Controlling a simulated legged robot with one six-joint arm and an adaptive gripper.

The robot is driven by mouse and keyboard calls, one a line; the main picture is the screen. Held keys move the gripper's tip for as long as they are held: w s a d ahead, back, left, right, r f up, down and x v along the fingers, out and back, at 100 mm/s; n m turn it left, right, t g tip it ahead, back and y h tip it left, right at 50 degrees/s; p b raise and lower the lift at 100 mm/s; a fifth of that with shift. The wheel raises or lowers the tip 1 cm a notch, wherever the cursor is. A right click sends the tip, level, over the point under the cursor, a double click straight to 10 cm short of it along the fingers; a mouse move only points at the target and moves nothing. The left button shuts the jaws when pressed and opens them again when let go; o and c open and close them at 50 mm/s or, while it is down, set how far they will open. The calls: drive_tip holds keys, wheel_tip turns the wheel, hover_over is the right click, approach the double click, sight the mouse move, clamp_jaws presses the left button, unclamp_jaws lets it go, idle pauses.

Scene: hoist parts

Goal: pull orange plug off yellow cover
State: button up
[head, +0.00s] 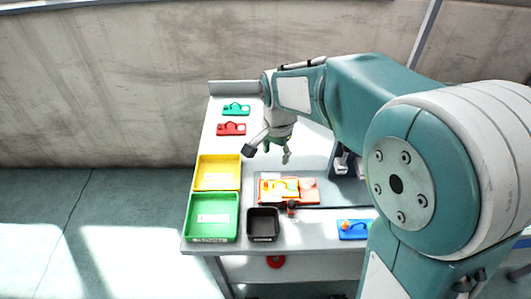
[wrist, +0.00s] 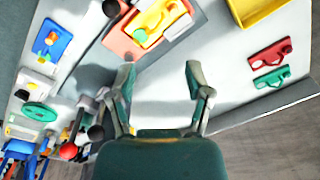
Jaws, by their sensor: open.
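The yellow cover (head: 283,194) lies on a salmon-orange base on the table, below my gripper in the head view. It also shows at the top of the wrist view (wrist: 172,18).
A yellow tray (head: 238,173), a green tray (head: 233,228) and a black bin (head: 263,237) stand left and in front. Green (head: 236,109) and red (head: 231,129) parts lie at the back left. A blue part (head: 354,231) lies right. A dark upright thing (head: 292,208) stands by the base.

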sight(266, 180)
drive_tip(key=shift+m+g, duration=0.3)
drive_tip(key=shift+m, duration=0.3)
drive_tip(key=f, duration=0.4)
drive_tip(key=w+a+f, duration=0.1)
drive_tip(key=f, duration=0.4)
drive_tip(key=a+f, duration=0.1)
drive_tip(key=f, duration=0.4)
drive_tip(key=shift+w+a+f, duration=0.15)
drive_tip(key=shift+w+a, duration=0.05)
drive_tip(key=shift+w, duration=0.2)
clamp_jaws()
